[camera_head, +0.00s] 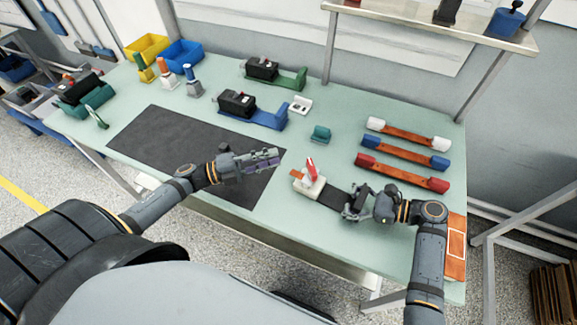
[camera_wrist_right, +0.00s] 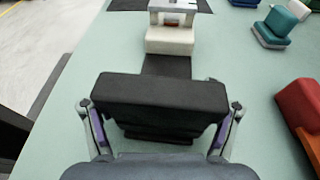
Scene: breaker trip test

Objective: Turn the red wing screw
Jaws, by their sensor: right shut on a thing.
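A red upright piece (camera_head: 311,168), which looks like the red wing screw, stands on a white block (camera_head: 312,187). A black strip runs from the white block towards my right gripper (camera_head: 355,204). My right gripper is shut on a black block (camera_wrist_right: 160,98) at the near end of this strip, one finger on each side. My left gripper (camera_head: 275,158) is above the dark mat, left of the red piece and apart from it. Its finger gap is unclear.
The dark mat (camera_head: 160,145) is bare on the table (camera_head: 340,105). Orange bars with white, blue (camera_head: 405,152) and red ends lie at the right. A small teal block (camera_head: 320,133) lies behind the red piece. Black devices on blue (camera_head: 268,120) and green holders stand further back.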

